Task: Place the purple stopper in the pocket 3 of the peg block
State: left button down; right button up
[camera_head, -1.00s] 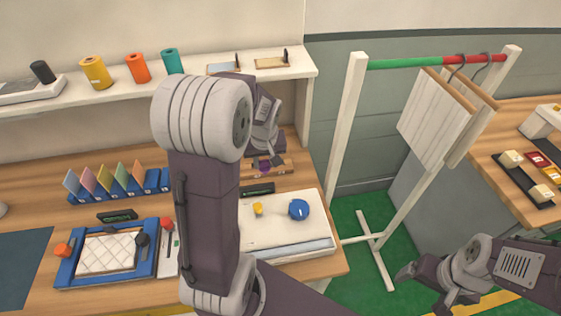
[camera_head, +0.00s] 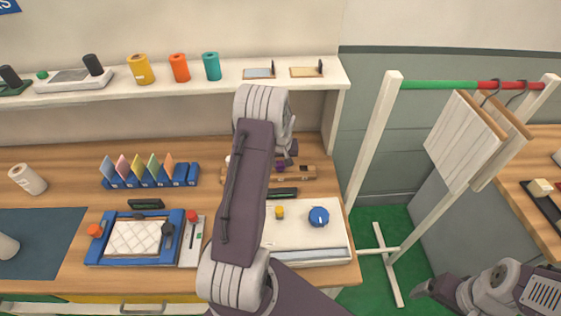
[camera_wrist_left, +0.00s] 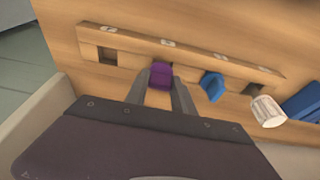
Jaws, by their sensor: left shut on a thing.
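The wooden peg block (camera_head: 302,173) lies on the bench, its left part hidden by my left arm. In the left wrist view the peg block (camera_wrist_left: 128,48) shows a row of square pockets with small labels too blurred to read. The purple stopper (camera_wrist_left: 161,75) is between the fingertips of my left gripper (camera_wrist_left: 160,86), over the second pocket from the left in that view. I cannot tell how deep it sits. It also shows in the head view (camera_head: 280,166) below my left gripper (camera_head: 284,158). My right gripper (camera_head: 432,291) is low at the right, its jaw opening unclear.
A blue stopper (camera_wrist_left: 212,87) stands at the block, with a white cylinder (camera_wrist_left: 267,111) near its right end. A white board with a blue knob (camera_head: 319,217) lies in front. A row of coloured cards (camera_head: 138,171) stands left. A rack with hanging boards (camera_head: 465,130) stands right.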

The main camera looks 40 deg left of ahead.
pick_arm(q)
jog(key=shift+w+a+f, duration=0.1)
jog(key=shift+f, duration=0.25)
jog(key=shift+f+b, duration=0.15)
jog(key=shift+b, duration=0.15)
jog(key=c, duration=1.1)
grip_release()
jog(key=shift+o, duration=0.2)
